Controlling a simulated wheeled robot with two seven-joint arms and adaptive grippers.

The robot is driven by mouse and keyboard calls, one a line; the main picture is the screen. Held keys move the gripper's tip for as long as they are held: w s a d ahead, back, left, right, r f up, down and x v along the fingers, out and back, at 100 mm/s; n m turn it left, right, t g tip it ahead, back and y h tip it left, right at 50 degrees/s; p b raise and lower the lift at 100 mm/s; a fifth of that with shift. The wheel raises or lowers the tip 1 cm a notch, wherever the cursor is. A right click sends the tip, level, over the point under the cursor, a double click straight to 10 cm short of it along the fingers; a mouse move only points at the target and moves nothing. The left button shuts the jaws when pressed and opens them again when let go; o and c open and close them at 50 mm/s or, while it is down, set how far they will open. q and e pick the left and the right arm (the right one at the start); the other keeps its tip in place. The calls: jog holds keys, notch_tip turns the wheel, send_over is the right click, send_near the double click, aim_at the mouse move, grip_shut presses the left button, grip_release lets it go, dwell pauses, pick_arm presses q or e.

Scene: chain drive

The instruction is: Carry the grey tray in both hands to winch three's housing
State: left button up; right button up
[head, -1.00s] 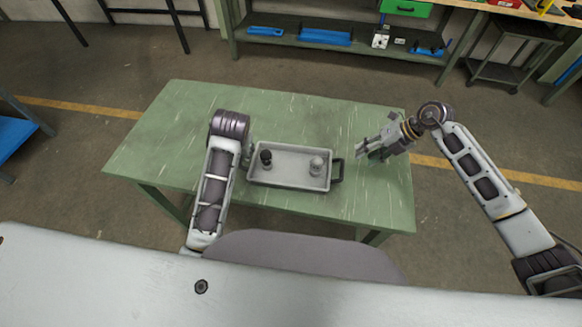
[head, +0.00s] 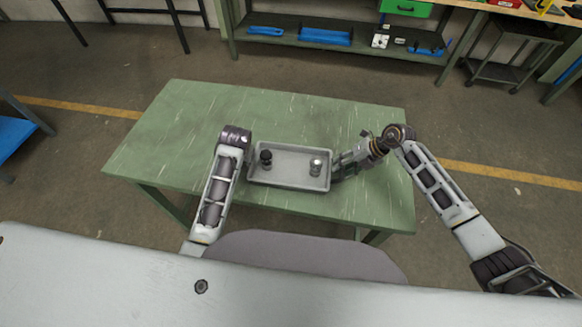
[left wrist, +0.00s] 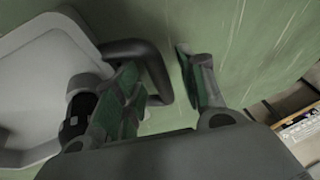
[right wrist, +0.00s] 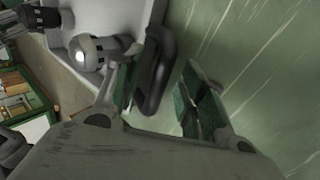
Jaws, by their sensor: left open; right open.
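The grey tray (head: 290,178) lies on the green table and holds a dark-topped part (head: 265,158) at its left and a silver part (head: 315,166) at its right. Its left handle (left wrist: 150,65) is dark and lies between the open fingers of my left gripper (left wrist: 160,85). Its right handle (right wrist: 157,75) lies between the open fingers of my right gripper (right wrist: 158,95), which also shows in the head view (head: 342,165). Neither gripper is closed on a handle. In the head view my left gripper is mostly hidden behind its own wrist. No winch housing can be made out.
The green table (head: 230,105) is clear behind the tray. Behind it stands a bench with a lower shelf (head: 350,48) carrying blue parts. A small cart (head: 510,65) stands at the back right, and a blue surface (head: 15,135) is at the left edge.

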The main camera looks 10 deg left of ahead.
pick_arm(q)
jog(key=shift+w+a+f, duration=0.1)
jog(key=shift+w+f, duration=0.1)
jog(key=shift+f, duration=0.3)
pick_arm(e)
jog(key=shift+a+f, duration=0.3)
jog(key=shift+f, duration=0.2)
pick_arm(q)
grip_shut()
pick_arm(e)
grip_shut()
